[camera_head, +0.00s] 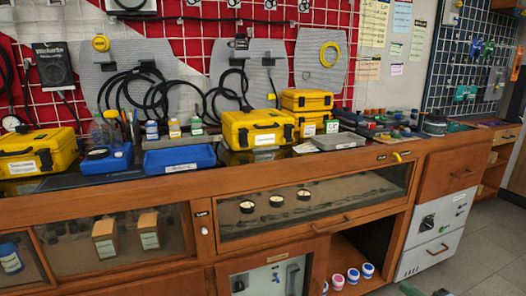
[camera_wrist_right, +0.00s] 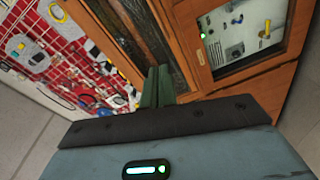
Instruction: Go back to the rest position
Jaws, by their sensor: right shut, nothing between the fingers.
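My right gripper (camera_wrist_right: 156,86) shows in the right wrist view, its two green fingers together with nothing between them. They point toward the wooden bench front and touch nothing that I can make out. In the head view only a small green and dark part of the right gripper (camera_head: 410,289) shows at the bottom edge, low in front of the bench. My left gripper is in neither view.
The wooden bench (camera_head: 150,187) runs across the head view. Yellow cases (camera_head: 258,130) and blue trays (camera_head: 180,159) stand on it. A white panelled unit (camera_head: 436,230) is at the right. Grey floor (camera_head: 490,235) is clear at the right.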

